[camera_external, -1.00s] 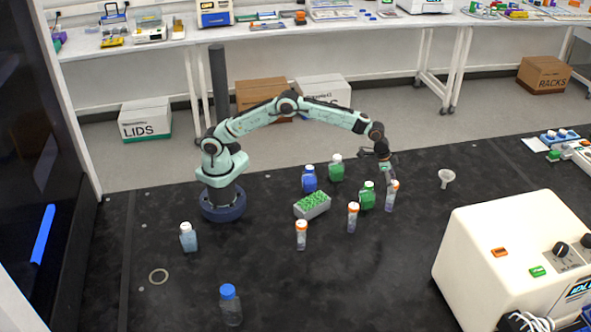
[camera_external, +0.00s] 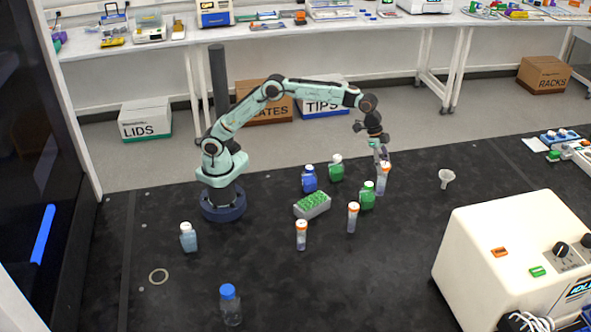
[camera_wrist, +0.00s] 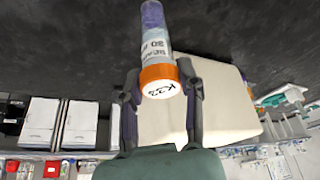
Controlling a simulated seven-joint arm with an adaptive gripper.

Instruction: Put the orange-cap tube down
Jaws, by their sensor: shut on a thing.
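My gripper (camera_external: 380,157) is shut on an orange-cap tube (camera_external: 383,180) at the right of the bottle group in the external view. In the wrist view, the fingers of my gripper (camera_wrist: 161,84) flank the orange cap, which has writing on top; the tube (camera_wrist: 153,35) has a white label and purple contents. The held tube looks roughly upright and raised above the black table (camera_external: 400,270). Two other orange-cap tubes stand on the table, one in the middle (camera_external: 352,217) and one farther left (camera_external: 301,236).
Green bottles (camera_external: 367,196) (camera_external: 336,168), a blue bottle (camera_external: 309,179) and a grey rack with green tops (camera_external: 312,208) stand close by. A large cream machine (camera_external: 500,265) fills the front right. The table between tubes and machine is clear.

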